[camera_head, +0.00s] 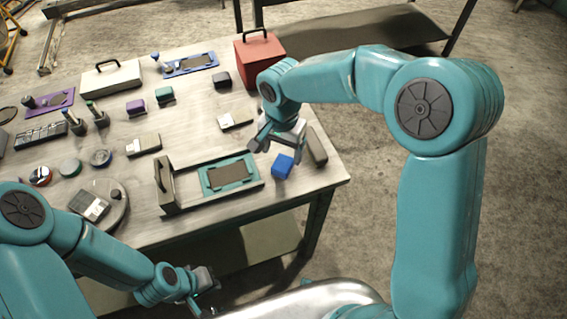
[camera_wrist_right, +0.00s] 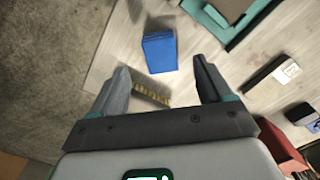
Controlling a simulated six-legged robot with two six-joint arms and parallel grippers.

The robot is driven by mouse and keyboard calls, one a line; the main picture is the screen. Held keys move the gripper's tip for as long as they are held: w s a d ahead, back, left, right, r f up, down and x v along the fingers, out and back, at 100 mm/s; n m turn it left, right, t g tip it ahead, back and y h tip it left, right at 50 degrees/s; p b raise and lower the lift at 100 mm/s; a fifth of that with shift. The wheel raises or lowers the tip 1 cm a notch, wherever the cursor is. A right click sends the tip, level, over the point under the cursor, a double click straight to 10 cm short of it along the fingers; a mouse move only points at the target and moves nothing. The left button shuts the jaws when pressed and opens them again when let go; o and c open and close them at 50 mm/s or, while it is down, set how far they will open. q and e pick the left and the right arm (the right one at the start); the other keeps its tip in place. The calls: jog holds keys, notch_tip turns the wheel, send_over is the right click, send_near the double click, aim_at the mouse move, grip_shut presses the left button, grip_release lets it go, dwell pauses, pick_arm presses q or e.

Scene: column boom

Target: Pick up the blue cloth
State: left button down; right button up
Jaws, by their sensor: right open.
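The blue cloth (camera_head: 283,166) is a small, folded, block-like bundle lying on the table near its right front corner. It also shows in the right wrist view (camera_wrist_right: 160,50), just beyond the fingertips and between their lines. My right gripper (camera_head: 276,143) is open and empty, above the table and just behind the cloth in the head view. In the right wrist view its two fingers (camera_wrist_right: 162,80) stand wide apart, with no contact on the cloth visible. My left gripper (camera_head: 207,288) is low in front of the table's front edge, away from the cloth; its jaw opening is unclear.
A brush (camera_wrist_right: 152,94) lies close beside the cloth. A teal tray (camera_head: 207,188) with a brown pad sits to its left, beside a wooden holder (camera_head: 165,186). A red box (camera_head: 262,62) stands at the back right. Several small items fill the table's left side.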

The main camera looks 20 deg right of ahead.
aim_at(283, 162)
jog(key=f, duration=0.3)
jog(key=f+p, duration=0.1)
jog(key=shift+w+d+f, duration=0.15)
jog(key=shift+w, duration=0.15)
jog(key=shift+s+f, duration=0.1)
jog(key=shift+f, duration=0.25)
jog(key=shift+c, duration=0.4)
jog(key=c, duration=1.2)
jog(key=shift+o, duration=0.2)
notch_tip(283, 162, up, 20)
jog(key=shift+b, duration=0.3)
